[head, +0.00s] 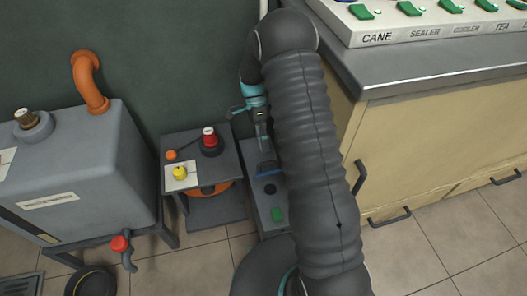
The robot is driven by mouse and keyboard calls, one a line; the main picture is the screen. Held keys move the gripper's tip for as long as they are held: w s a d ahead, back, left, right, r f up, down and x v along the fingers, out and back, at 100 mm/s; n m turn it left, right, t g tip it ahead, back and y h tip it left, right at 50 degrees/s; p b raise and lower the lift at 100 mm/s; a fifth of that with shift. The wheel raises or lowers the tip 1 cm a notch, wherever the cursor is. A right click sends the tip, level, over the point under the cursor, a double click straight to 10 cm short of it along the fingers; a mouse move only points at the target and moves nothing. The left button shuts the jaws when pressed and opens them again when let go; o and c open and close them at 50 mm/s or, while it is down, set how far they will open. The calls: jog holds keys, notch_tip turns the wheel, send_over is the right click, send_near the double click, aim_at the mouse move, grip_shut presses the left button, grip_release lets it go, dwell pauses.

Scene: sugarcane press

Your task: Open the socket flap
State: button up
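A narrow grey box (256,216) stands low on the floor between a small dark table and the cabinet. On its top are a blue piece (264,169), which may be the socket flap, a dark round part (270,188) and a green part (278,214). I cannot tell whether the blue piece is open or closed. My gripper (262,143) points down above the far end of the box, close to the blue piece. Contact cannot be made out. My dark sleeved arm covers the right side of the box. The fingers are too small to read.
The small table (222,174) bears a red-topped knob (209,138) and a yellow button (180,173). A grey tank (90,165) with an orange pipe (88,80) stands left. A beige cabinet (440,145) with a switch panel (430,22) stands right. Tiled floor is open in front.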

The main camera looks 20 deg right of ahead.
jog(key=shift+r, duration=1.35)
